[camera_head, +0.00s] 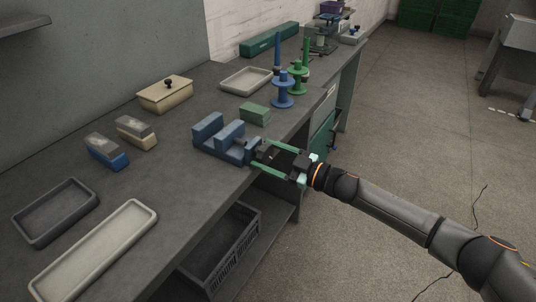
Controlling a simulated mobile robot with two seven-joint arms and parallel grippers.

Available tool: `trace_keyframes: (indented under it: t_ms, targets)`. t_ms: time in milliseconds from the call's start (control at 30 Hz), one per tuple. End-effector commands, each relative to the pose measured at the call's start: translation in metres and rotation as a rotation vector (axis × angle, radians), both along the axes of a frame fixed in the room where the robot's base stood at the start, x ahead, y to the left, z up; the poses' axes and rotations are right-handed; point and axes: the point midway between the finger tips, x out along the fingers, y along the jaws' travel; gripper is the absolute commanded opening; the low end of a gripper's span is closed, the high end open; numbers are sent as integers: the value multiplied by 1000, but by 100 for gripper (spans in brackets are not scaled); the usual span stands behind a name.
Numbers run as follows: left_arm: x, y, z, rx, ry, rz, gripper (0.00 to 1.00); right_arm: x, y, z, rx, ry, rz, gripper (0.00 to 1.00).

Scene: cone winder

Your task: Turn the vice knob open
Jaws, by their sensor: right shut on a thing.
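The blue vice (222,138) sits near the front edge of the grey workbench, with two upright jaw blocks and a gap between them. Its knob end faces the bench edge. My right gripper (262,157) comes in from the right at the vice's front end, its two green-edged fingers either side of the knob. It is shut on the knob, which is mostly hidden between the fingers. My left gripper is not in view.
A green block (254,114) lies just behind the vice. Blue (283,92) and green (297,78) spools stand further back. A beige lidded box (165,94), two small brush-like blocks and trays (56,211) lie left. A crate (222,250) sits below.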

Motion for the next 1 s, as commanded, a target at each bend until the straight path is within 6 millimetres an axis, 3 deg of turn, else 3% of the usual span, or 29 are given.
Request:
trace_keyframes:
  t_ms: [400,867,900,1000]
  targets:
    - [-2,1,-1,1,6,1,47,0,0,-1,-99,-133,-1,17]
    - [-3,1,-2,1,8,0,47,0,0,-1,-106,-143,0,17]
    - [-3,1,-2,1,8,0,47,0,0,-1,-106,-143,0,76]
    - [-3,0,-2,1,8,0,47,0,0,-1,-106,-143,1,87]
